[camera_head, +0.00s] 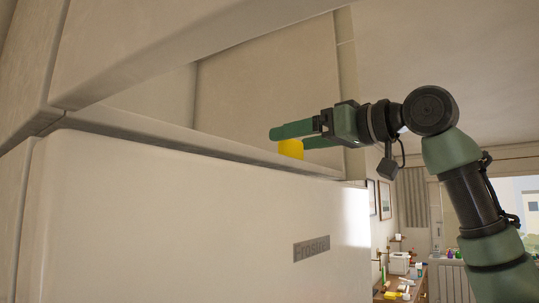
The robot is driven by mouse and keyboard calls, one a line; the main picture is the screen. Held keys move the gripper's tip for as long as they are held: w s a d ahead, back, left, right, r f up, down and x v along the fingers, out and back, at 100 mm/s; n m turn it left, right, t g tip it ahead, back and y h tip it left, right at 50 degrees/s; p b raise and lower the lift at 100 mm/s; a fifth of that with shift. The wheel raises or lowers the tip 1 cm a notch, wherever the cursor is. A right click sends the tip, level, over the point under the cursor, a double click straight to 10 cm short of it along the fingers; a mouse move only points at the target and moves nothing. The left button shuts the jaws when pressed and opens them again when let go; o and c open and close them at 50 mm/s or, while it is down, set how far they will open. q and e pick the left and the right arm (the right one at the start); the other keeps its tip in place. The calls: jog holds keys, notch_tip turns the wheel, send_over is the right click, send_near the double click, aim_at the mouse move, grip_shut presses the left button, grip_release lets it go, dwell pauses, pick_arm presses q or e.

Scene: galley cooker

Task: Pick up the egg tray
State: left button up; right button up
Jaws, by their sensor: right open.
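A small yellow object (291,150) shows at the shelf edge above the fridge. Only part of it is seen, and I cannot tell from this view whether it is the egg tray. My right gripper (289,138) reaches in from the right at that height. It is open, with its green fingers pointing left. One finger passes in front of the yellow object's upper part and the other shows just behind it. I cannot tell whether the fingers touch it. My left gripper is not in view.
A white fridge (180,215) with a name badge (311,249) fills the lower left. A pale cabinet frame (180,40) surrounds the recess above it, limiting room overhead. At the lower right, a cluttered wooden counter (420,285) stands farther back. The space right of the fridge is open.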

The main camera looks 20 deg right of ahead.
jog(key=p+x, duration=0.2)
jog(key=x, duration=0.3)
jog(key=shift+f, duration=0.1)
jog(key=shift+w+a+f+p, duration=0.15)
jog(key=shift+w+f+p, duration=0.15)
jog(key=shift+w, duration=0.35)
jog(key=shift+s+r, duration=0.1)
jog(key=shift+s, duration=0.15)
jog(key=c, duration=0.3)
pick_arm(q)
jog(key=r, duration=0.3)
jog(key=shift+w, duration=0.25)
pick_arm(e)
jog(key=c, duration=1.2)
jog(key=shift+r, duration=0.1)
jog(key=shift+c, duration=0.2)
